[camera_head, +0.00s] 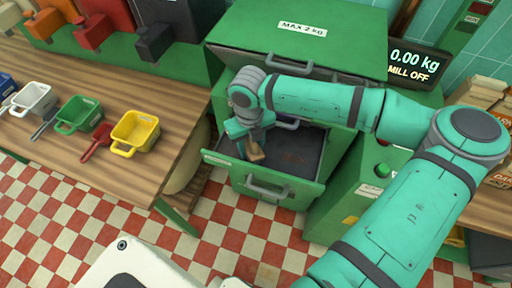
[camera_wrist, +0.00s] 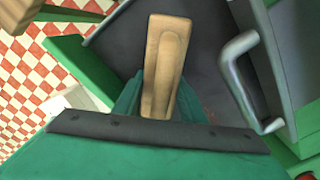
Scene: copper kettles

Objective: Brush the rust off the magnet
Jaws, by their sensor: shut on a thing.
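My gripper (camera_head: 246,143) is above the open green drawer (camera_head: 218,160) of the mill. It is shut on a wooden-handled brush (camera_head: 255,152). In the wrist view, the pale brown handle (camera_wrist: 164,60) stands out between the teal fingers of my gripper (camera_wrist: 160,108). The brush's bristles are hidden. A dark grey surface (camera_head: 300,150) lines the drawer, with faint reddish-brown marks on it; it also shows in the wrist view (camera_wrist: 205,50). I cannot tell whether this surface is the magnet. I cannot tell whether the brush touches it.
A metal handle (camera_head: 287,123) is behind the drawer, and another handle (camera_head: 266,190) is on its front. A display (camera_head: 415,68) reads 0.00 kg, MILL OFF. Checkered floor lies in front.

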